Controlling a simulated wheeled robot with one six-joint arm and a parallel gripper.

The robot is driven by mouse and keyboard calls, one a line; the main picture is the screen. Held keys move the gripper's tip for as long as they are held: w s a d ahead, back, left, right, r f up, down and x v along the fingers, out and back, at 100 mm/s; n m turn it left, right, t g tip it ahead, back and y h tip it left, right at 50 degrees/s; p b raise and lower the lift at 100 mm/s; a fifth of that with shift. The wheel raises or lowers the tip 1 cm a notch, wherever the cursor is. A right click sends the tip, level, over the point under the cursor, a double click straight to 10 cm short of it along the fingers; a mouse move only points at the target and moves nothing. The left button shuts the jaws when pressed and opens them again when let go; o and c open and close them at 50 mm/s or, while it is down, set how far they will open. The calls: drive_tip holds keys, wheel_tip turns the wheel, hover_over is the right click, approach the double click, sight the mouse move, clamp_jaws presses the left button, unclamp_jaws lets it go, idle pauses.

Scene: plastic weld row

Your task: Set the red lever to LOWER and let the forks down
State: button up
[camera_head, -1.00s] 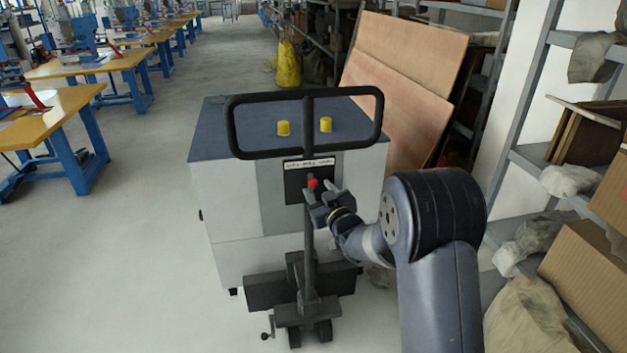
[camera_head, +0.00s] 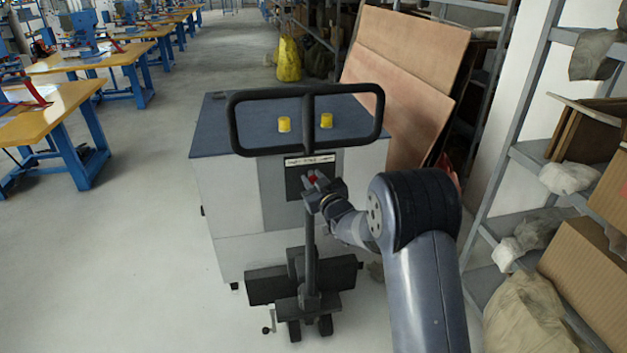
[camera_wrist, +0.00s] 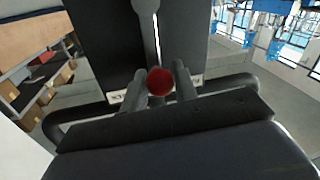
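The knob shows as a red ball in the wrist view (camera_wrist: 160,81). My gripper (camera_head: 314,181) is at the knob, one finger on each side; its fingers also show in the wrist view (camera_wrist: 160,80). The ball fills the gap between them, but I cannot tell whether they press on it. A pale label strip (camera_head: 310,160) above is too small to read. The forks are hidden.
Two yellow caps (camera_head: 284,124) (camera_head: 326,120) stand on the blue top (camera_head: 245,125). Leaning boards (camera_head: 405,75) and shelving (camera_head: 530,150) are close on the right. Worktables (camera_head: 50,120) are at the left. The floor (camera_head: 150,200) between is clear.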

clamp_jaws()
